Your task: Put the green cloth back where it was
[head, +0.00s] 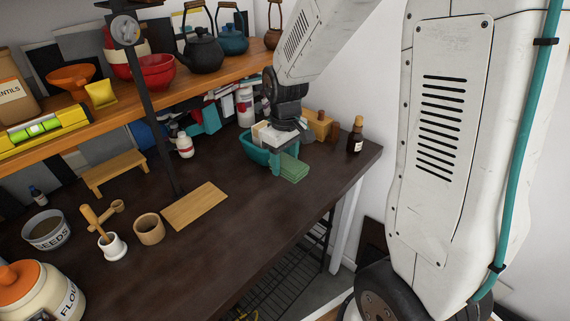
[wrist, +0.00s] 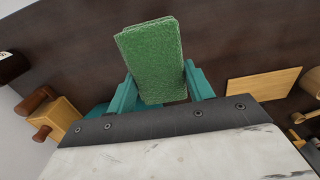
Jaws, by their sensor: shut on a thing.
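The green cloth (head: 290,168) is a folded, fuzzy rectangle at the right end of the dark worktop. In the wrist view the cloth (wrist: 152,58) lies between the two teal fingers of my gripper (wrist: 158,88), which is shut on it. In the head view my gripper (head: 283,160) points down over the worktop, in front of a teal bin (head: 256,152). I cannot tell whether the cloth touches the worktop. The fingers and wrist hide part of the bin.
A dark bottle (head: 355,136) and a wooden block (head: 320,126) stand to the right, near the wall. A wooden board (head: 195,206) lies to the left beside a dark post (head: 158,120). A shelf (head: 215,62) with teapots runs above. The worktop's front right is clear.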

